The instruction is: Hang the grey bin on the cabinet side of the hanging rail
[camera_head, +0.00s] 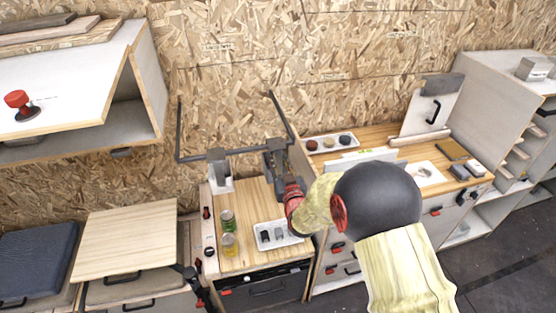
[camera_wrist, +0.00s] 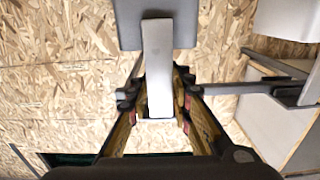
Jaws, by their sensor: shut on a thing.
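The hanging rail (camera_head: 245,150) is a dark bar fixed across the wood-chip wall between two slanting bars. The grey bin (camera_head: 273,158) is at the rail's right part, close to the right slanting bar. My gripper (camera_head: 290,187) is just below and in front of it. In the wrist view, my gripper (camera_wrist: 158,108) is shut on a pale strip of the grey bin (camera_wrist: 158,30), whose darker body shows at the top. The rail (camera_wrist: 275,68) also shows there at the right. I cannot tell whether the bin's hook rests on the rail or is apart from it.
A white holder with a grey top (camera_head: 220,175) is at the rail's left part. Green and yellow cans (camera_head: 229,232) and a white tray (camera_head: 276,235) stand on the counter below. An overhead cabinet (camera_head: 80,85) juts out at the left. Bare wall lies above the rail.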

